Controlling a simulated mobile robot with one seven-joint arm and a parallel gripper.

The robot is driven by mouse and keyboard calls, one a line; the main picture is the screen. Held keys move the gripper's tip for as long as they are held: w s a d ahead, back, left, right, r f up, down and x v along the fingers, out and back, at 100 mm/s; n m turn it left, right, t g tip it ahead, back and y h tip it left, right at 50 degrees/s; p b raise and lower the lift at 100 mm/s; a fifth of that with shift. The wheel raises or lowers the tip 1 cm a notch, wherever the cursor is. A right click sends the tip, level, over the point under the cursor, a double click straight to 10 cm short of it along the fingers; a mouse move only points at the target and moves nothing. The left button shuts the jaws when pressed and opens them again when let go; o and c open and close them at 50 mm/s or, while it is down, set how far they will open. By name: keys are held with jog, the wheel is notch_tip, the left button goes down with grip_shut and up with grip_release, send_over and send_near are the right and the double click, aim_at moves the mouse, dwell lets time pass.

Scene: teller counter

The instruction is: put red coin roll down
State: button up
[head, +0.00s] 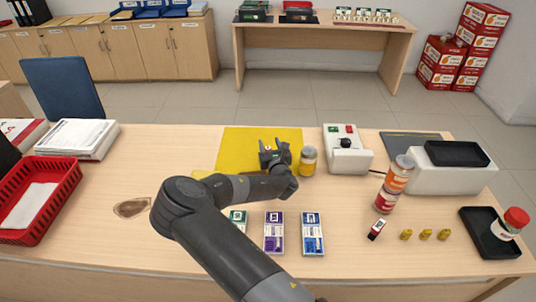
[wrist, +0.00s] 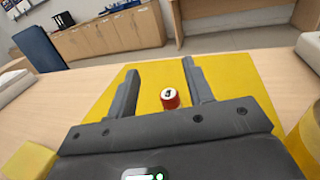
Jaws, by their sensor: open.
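The red coin roll (wrist: 170,99) has a pale end with a dark mark. In the wrist view it appears to stand on the yellow mat (wrist: 243,100), its pale end up. My gripper (wrist: 161,75) is open. Its two fingers lie to either side of the roll, with visible gaps on both sides. In the head view my gripper (head: 273,150) is low over the mat (head: 240,138); the gripper mostly hides the roll there.
A yellow-labelled jar (head: 308,160) stands close right of my gripper. A grey-white device (head: 347,158) is beyond it. Stacked jars (head: 398,174), purple (head: 274,234) and blue (head: 312,234) packs, and a red basket (head: 40,200) are around. The desk left of the mat is mostly free.

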notch_tip(320, 180, down, 5)
jog(key=shift+f, duration=0.1)
jog(key=shift+w+a+f, duration=0.1)
jog(key=shift+w+f, duration=0.05)
jog(key=shift+w, duration=0.35)
jog(key=shift+w+a+f, duration=0.1)
jog(key=shift+w+f, duration=0.05)
jog(key=shift+w, duration=0.3)
jog(key=shift+w+a, duration=0.2)
jog(key=shift+w, duration=0.35)
jog(key=shift+c, duration=0.2)
grip_shut()
